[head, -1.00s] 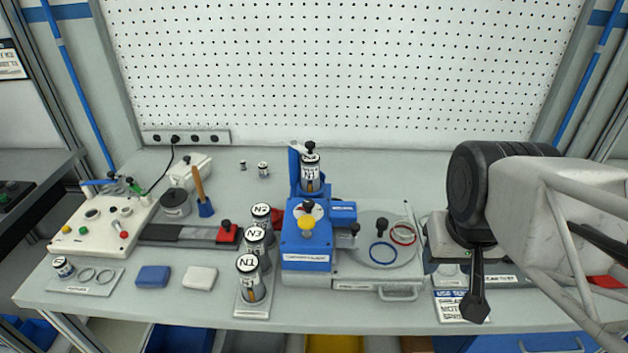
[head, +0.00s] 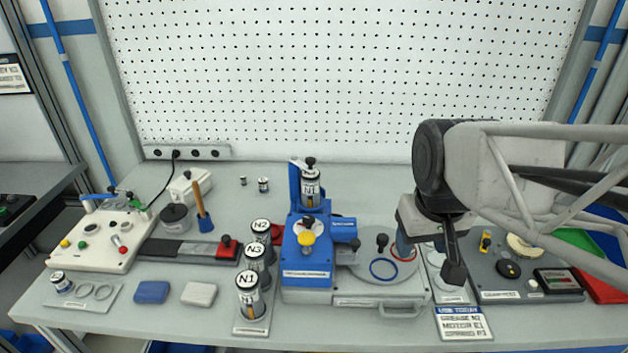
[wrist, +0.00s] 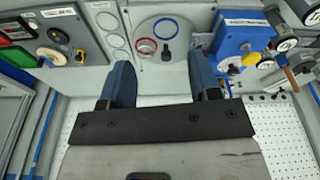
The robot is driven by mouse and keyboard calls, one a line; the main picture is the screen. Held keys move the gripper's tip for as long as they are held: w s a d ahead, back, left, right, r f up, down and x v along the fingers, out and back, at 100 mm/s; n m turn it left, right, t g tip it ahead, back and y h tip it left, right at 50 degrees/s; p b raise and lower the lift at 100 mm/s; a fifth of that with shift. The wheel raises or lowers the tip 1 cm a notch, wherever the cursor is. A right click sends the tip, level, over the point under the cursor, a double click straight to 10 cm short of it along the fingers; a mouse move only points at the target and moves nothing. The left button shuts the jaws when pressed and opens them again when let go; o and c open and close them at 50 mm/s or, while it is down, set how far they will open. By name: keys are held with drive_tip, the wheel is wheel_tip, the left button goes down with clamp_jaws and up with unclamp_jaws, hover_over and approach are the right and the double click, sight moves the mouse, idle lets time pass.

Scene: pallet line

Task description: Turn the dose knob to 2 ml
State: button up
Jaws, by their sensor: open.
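The blue dispenser (head: 306,262) stands at mid-bench with a jar marked N1 (head: 311,188) held upright on top. The knob also shows in the wrist view (wrist: 251,60), right of my fingers. The dial's markings are too small to read. My gripper (wrist: 163,70) is open and empty, with two blue fingers apart. In the head view it is right of the dispenser, above the right side of the round plate, partly hidden by my arm.
A round plate with a blue ring (head: 384,269) and a red ring (head: 404,255) adjoins the dispenser. Jars N1 (head: 249,300), N3 and N2 stand to its left. A grey box with knobs (head: 508,269) is at the right. A pegboard (head: 330,75) backs the bench.

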drive_tip(key=w+a+n, duration=0.3)
drive_tip(key=w+a, duration=0.4)
drive_tip(key=w, duration=0.3)
drive_tip(key=n+g, duration=0.2)
drive_tip(key=n, duration=0.2)
hover_over(309, 218)
wheel_tip(309, 218, down, 4)
drive_tip(key=shift+r, duration=0.2)
drive_tip(key=shift+f, duration=0.1)
drive_tip(key=shift+f, duration=3.85)
drive_tip(key=c, duration=0.9)
